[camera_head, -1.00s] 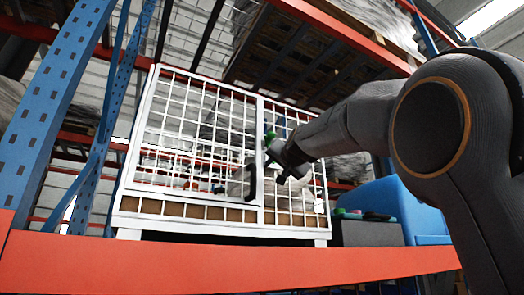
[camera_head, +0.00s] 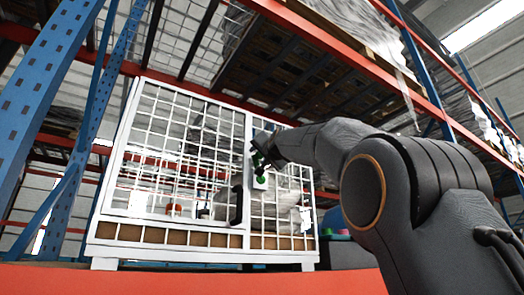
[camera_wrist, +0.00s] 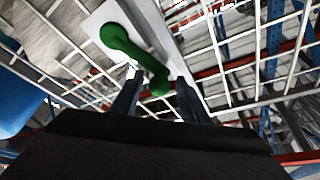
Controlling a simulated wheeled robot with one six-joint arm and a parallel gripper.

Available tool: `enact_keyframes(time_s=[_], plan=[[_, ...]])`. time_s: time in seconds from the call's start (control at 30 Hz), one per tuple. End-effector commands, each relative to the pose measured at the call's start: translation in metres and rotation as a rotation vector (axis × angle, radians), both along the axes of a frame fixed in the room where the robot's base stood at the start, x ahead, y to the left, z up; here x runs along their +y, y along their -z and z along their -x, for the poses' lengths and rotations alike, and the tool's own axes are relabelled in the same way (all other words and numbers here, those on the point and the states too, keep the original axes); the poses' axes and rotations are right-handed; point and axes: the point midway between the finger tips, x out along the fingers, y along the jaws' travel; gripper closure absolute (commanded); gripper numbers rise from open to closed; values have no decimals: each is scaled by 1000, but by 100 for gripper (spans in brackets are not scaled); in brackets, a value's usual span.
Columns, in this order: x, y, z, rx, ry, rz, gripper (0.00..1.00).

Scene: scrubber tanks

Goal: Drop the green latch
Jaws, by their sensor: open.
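The green latch (camera_head: 260,169) sits on a white plate on the front of the white wire cage (camera_head: 190,180), beside the upright between door and side panel. In the wrist view the green latch (camera_wrist: 133,52) shows large, a bent handle on its white plate. My gripper (camera_head: 262,158) is at the latch in the head view, partly hiding it. In the wrist view my gripper (camera_wrist: 157,98) has its two fingers apart, with the lower end of the latch in the gap between their tips. I cannot tell whether they touch it. A black handle (camera_head: 236,205) is on the cage door below the latch.
The cage stands on a rack shelf with a red-orange front beam (camera_head: 190,280). A blue rack upright (camera_head: 45,100) is at the left. A loaded pallet is on the shelf above. A dark box stands right of the cage, partly behind my arm.

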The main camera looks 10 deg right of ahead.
Motion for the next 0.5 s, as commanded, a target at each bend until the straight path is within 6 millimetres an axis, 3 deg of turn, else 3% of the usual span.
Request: enact_keyframes(time_s=[0.4,0.5], plan=[[-2,-1,-6,0,3,0,59],[-2,-1,-6,0,3,0,74]])
